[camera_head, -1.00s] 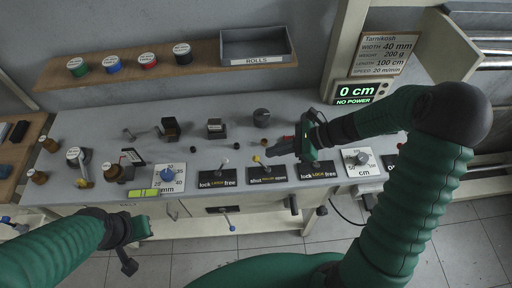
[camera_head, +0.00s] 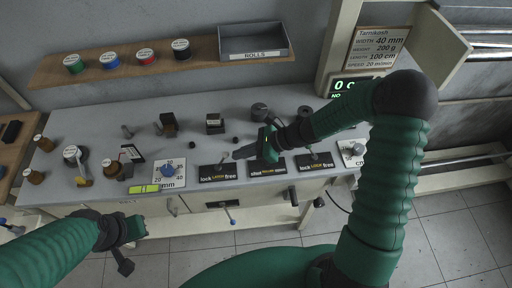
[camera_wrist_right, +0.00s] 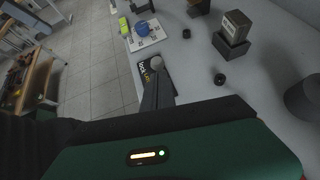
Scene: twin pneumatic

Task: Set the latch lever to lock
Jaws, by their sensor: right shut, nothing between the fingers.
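The latch plate (camera_head: 217,174), black with the words lock, latch and free, lies on the grey bench top near its front edge. In the right wrist view, the plate (camera_wrist_right: 148,68) shows with a round grey lever knob (camera_wrist_right: 157,63) over it, at my fingertips. My right gripper (camera_head: 236,155) is shut and empty, its tips beside the latch lever; whether they touch it I cannot tell. In the right wrist view, its dark fingers (camera_wrist_right: 157,82) point at the knob. The lever's shaft is mostly hidden. My left gripper (camera_head: 125,264) is low at the left, in front of the bench.
To the right lie another black lever plate (camera_head: 268,168) and a third plate (camera_head: 316,164). Dark blocks and knobs stand behind. A shelf (camera_head: 110,68) with spools and a grey tray (camera_head: 252,45) is above.

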